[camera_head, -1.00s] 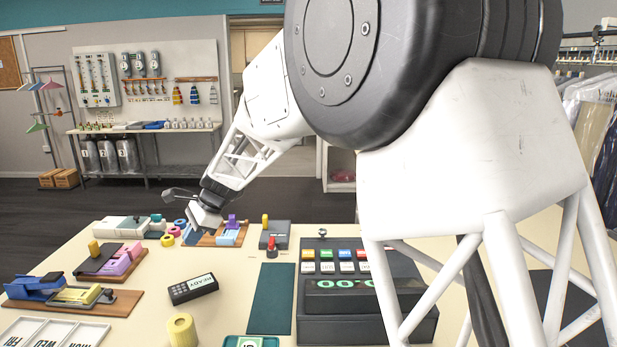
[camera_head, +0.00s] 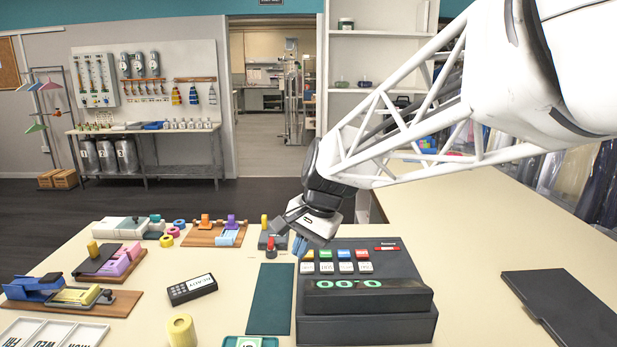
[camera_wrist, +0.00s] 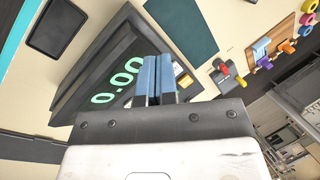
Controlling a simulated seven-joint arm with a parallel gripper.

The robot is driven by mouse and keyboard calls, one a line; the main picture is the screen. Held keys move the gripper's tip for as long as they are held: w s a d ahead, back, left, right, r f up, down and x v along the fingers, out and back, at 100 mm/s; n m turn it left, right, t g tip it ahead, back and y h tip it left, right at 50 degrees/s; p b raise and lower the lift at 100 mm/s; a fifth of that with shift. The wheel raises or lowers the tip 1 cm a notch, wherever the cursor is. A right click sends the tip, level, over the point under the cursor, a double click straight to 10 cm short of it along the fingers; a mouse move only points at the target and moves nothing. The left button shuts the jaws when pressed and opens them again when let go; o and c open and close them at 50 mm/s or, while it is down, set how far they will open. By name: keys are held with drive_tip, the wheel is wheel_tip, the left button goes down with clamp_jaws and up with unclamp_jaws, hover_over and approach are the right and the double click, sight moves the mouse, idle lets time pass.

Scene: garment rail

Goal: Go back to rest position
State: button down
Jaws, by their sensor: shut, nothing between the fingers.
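My gripper (camera_head: 300,246) is above the back left corner of the cash register (camera_head: 375,329) in the head view. Its blue fingers are together and hold nothing. In the wrist view the shut fingers of my gripper (camera_wrist: 156,80) point over the register (camera_wrist: 103,57), with its green digits to the left of them. The fingers look apart from the register, though the exact height is hard to tell. My arm reaches in from the upper right.
A dark green mat (camera_head: 270,298) lies left of the register. A black card terminal (camera_head: 192,289) and a yellow tape roll (camera_head: 181,330) lie further left. A dark flat panel (camera_head: 566,308) lies right; the counter between is clear.

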drive_tip(key=s+d+f+n+t+h, duration=0.1)
drive_tip(key=s+d+f+n+h, duration=0.1)
drive_tip(key=s+d, duration=0.8)
drive_tip(key=s+d+f+n+t+h, duration=0.1)
drive_tip(key=s+d+f+n, duration=0.1)
drive_tip(key=s+d, duration=0.7)
drive_tip(key=s+n, duration=0.1)
drive_tip(key=s, duration=0.3)
drive_tip(key=shift+s+d+f+h, duration=0.25)
drive_tip(key=shift+d+f+h, duration=0.15)
